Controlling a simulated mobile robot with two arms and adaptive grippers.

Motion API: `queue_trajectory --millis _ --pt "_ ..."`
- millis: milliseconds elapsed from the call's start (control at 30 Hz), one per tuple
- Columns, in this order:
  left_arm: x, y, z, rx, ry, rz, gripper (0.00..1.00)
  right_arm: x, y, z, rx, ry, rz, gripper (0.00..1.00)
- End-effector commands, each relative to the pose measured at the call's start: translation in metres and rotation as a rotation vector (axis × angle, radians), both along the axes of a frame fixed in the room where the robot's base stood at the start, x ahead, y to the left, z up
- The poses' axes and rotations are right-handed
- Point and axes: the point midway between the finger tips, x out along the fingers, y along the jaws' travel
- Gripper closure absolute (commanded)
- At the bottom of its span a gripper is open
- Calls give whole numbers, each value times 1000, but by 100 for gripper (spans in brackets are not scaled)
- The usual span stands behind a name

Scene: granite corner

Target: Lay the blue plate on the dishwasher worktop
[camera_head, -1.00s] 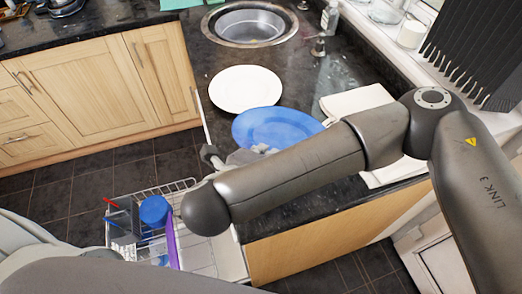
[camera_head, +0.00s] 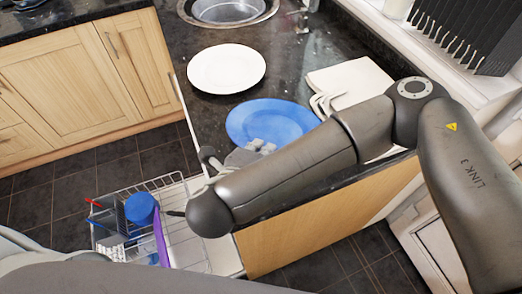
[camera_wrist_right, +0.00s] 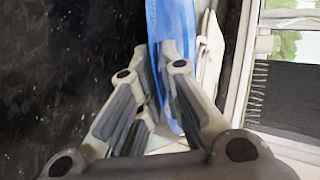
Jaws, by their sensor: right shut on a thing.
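The blue plate (camera_head: 268,118) is over the dark worktop (camera_head: 205,122) above the dishwasher, at the worktop's near part in the head view. My right gripper (camera_head: 262,146) is shut on the plate's near rim. In the right wrist view the plate (camera_wrist_right: 176,30) shows nearly edge-on between the fingers (camera_wrist_right: 158,70). I cannot tell whether the plate touches the worktop. My forearm hides part of the gripper and of the worktop edge. My left gripper is not in view.
A white plate (camera_head: 226,68) lies behind and left of the blue one. White boards or plates (camera_head: 352,82) stand at the right. The open dishwasher's basket (camera_head: 165,184) holds a blue cup (camera_head: 140,207) and a purple item (camera_head: 161,238). The sink (camera_head: 229,10) is at the back.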

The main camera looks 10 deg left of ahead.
Motion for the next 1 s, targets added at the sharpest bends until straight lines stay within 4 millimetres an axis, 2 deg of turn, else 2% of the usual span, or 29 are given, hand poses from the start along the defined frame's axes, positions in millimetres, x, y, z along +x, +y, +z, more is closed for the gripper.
queue_trajectory --millis 100,467,500,700,900,1000 --pt "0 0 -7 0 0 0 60 0 0 -4 1 -3 0 100" --pt "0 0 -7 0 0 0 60 0 0 -4 1 -3 0 100" --pt "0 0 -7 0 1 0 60 0 0 -4 1 -3 0 92" --pt "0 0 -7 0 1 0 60 0 0 -4 0 -2 -1 68" --pt "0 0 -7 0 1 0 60 0 0 -4 1 -1 -1 68" --pt "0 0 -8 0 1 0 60 0 0 -5 0 2 1 57"
